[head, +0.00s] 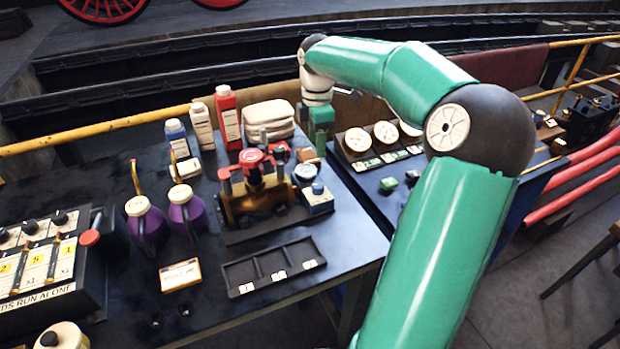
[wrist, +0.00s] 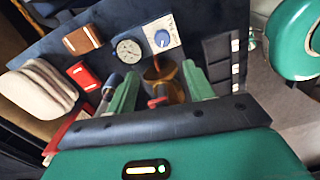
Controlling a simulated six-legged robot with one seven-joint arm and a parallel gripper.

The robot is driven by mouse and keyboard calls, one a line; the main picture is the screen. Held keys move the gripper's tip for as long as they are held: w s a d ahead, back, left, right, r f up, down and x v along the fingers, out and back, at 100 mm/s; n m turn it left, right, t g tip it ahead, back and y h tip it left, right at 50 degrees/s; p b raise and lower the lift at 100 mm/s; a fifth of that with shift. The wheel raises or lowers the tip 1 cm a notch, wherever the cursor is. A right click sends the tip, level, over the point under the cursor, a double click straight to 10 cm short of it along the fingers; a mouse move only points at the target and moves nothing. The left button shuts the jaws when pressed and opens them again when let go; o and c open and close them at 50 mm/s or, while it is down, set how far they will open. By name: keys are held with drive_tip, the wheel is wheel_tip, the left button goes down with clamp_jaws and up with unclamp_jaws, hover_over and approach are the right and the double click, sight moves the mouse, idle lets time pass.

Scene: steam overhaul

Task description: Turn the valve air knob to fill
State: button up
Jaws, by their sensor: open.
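The blue knob (head: 318,188) sits on a small box with a pale top plate, at the right of the brass and red assembly (head: 258,202) on the dark bench. In the wrist view the blue knob (wrist: 162,38) is beyond my fingertips, near the top centre, on its white plate. The plate's markings are too small to read. My gripper (wrist: 158,78) is open, its two green fingers apart, with brass and red parts of the assembly showing between and below them. In the head view my gripper (head: 321,140) hangs behind the box, apart from the knob.
A round gauge (head: 305,173) stands right beside the knob box. Folded cloths (head: 268,118), a red bottle (head: 228,118) and purple jugs (head: 186,212) stand on the bench. An empty divided tray (head: 272,268) lies in front. Dials (head: 386,133) stand on the right bench.

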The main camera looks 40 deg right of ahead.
sight(318, 185)
drive_tip(key=f, duration=1.3)
drive_tip(key=shift+s+f, duration=0.35)
drive_tip(key=c, duration=1)
